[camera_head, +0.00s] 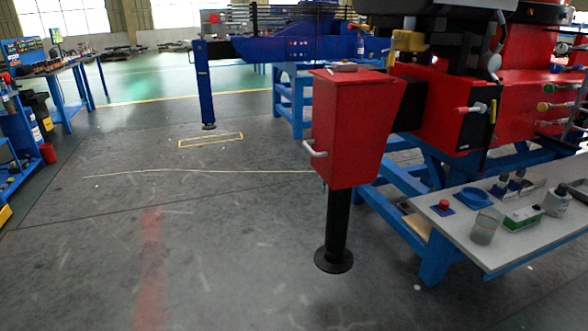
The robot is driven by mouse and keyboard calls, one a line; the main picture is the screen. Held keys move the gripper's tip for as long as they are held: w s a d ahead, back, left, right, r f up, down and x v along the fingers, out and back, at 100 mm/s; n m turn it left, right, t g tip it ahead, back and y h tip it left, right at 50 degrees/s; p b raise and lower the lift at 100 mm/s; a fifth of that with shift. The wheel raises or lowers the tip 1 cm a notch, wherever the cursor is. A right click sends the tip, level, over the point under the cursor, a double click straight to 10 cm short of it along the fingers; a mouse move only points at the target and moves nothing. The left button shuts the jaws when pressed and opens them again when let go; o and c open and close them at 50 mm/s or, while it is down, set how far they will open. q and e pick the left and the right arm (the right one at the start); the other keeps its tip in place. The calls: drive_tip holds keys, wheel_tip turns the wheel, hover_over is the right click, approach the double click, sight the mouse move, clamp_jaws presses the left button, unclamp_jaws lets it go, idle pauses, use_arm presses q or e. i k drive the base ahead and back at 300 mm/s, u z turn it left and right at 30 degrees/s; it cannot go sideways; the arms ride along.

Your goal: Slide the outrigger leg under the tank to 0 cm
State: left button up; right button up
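A red tank (350,125), box-shaped and narrowing toward the bottom, hangs at the near left corner of the red crane body. A pale handle (315,150) sticks out from its left side. The black outrigger leg (337,220) comes straight down from under the tank and ends in a round black foot (334,261) close to or on the grey floor; I cannot tell whether it touches. The leg's upper part is hidden by the tank, and no scale can be read. Neither of my grippers is in view.
A grey-topped bench (470,240) with cups, bottles and a red button stands at right. Blue stand beams (385,210) run behind the tank. A second, blue leg (204,90) stands farther back left. The floor (220,250) left of the tank is clear.

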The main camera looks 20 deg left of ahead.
sight(355, 109)
drive_tip(key=z, duration=0.6)
drive_tip(key=k, duration=0.3)
drive_tip(key=u, duration=1.85)
drive_tip(key=i, duration=1.15)
drive_tip(key=z, duration=0.7)
drive_tip(key=i, duration=0.8)
drive_tip(key=z, duration=0.85)
